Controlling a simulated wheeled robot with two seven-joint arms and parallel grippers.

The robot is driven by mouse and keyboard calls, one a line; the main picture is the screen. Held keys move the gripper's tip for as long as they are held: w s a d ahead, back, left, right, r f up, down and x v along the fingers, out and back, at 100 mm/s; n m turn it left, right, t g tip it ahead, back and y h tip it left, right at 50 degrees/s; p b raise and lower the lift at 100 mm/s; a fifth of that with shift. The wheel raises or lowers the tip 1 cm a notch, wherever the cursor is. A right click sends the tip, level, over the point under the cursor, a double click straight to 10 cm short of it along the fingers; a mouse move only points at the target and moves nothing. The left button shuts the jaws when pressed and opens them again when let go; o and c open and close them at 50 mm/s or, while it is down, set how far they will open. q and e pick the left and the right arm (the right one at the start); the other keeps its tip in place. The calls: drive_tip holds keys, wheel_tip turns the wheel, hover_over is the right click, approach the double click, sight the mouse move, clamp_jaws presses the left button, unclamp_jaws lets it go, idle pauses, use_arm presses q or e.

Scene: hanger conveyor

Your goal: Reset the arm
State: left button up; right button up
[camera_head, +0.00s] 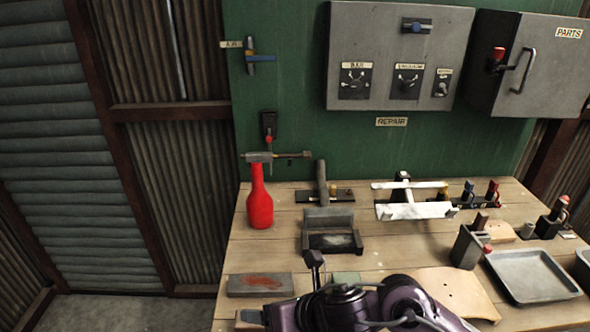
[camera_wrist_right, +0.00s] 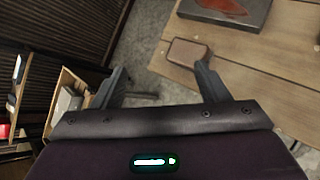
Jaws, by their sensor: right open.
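My right arm (camera_head: 350,306), dark purple, comes in at the bottom of the head view and covers part of the workbench's front. My right gripper (camera_wrist_right: 158,80) is open in the right wrist view. Its two dark fingers are spread wide, with nothing held between them. Floor shows between and beyond the fingers. The right finger overlaps the view of the workbench (camera_wrist_right: 255,65) edge, near a small wooden-rimmed piece (camera_wrist_right: 187,52); I cannot tell whether they touch. My left gripper is not in view.
The bench holds a grey slab with a red stain (camera_head: 261,284), a red bottle-shaped object (camera_head: 260,207), a dark tray-like block (camera_head: 330,232), a white frame (camera_head: 410,210) and a metal tray (camera_head: 533,276). An open wooden box (camera_wrist_right: 72,92) stands left in the wrist view.

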drive_tip(key=d+r+m+t+h, duration=0.1)
drive_tip(key=d+m+t+h, duration=0.45)
drive_tip(key=m, duration=1.45)
drive_tip(key=s+d+f+m+g+h, duration=0.1)
drive_tip(key=s+d+f+m+g, duration=0.4)
drive_tip(key=d+m, duration=0.4)
drive_tip(key=s+d+f+m+g+h, duration=0.2)
drive_tip(key=s+d+f+m, duration=0.1)
drive_tip(key=s+d+m, duration=0.5)
wheel_tip(320, 180, down, 32)
drive_tip(key=s+d+m+g+b, duration=0.1)
drive_tip(key=s+d+g+b, duration=0.1)
drive_tip(key=s+d+f+b, duration=0.2)
drive_tip(key=s+d+f, duration=0.1)
drive_tip(key=s+f, duration=1.6)
drive_tip(key=shift+s+f+g, duration=0.15)
drive_tip(key=shift+f+g, duration=0.3)
drive_tip(key=shift+f, duration=0.4)
